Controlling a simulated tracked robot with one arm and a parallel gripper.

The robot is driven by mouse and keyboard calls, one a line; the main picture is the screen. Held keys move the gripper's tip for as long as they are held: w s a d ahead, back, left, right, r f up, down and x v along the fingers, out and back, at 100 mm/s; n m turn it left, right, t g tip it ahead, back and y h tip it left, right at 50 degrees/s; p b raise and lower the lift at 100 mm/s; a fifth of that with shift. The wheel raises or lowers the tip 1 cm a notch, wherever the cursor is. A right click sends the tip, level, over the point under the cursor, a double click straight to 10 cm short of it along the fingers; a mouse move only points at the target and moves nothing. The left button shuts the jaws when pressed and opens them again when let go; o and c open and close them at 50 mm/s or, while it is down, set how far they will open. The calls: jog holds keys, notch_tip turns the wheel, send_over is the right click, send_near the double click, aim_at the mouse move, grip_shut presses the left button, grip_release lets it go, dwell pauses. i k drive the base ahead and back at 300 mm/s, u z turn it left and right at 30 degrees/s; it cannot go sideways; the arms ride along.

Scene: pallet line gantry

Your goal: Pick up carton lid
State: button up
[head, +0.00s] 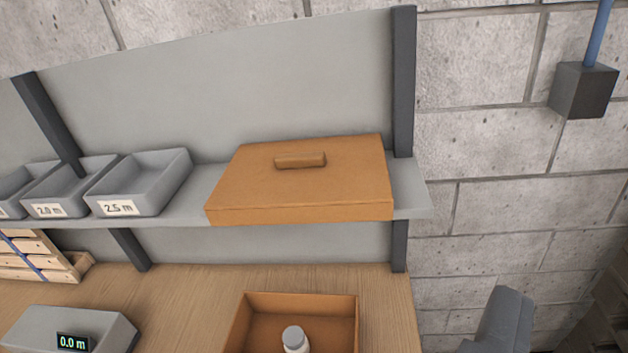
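The carton lid (300,185) is a flat orange-brown box lid with a small raised bar handle (300,160) on top. It lies on the right part of a grey shelf, and its front edge hangs slightly over the shelf's front. Below it, an open brown carton (341,308) stands on the wooden bench with a white, grey-capped bottle (294,340) inside; its lower part is cut off. A dark grey angular piece (505,318) rises at the lower right, perhaps part of my gripper or arm. No pair of fingertips shows, and nothing touches the lid.
Grey bins (138,183) stand on the shelf left of the lid, with labels such as 2.5 m. Dark posts (403,85) hold the shelf and back panel. A grey device (70,325) reading 0.0 m and a wooden rack (40,262) are on the bench (190,285).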

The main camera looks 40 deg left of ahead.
aim_at(343, 179)
jog(key=u, duration=1.55)
jog(key=k, duration=0.75)
jog(key=z, duration=0.5)
jog(key=i, duration=1)
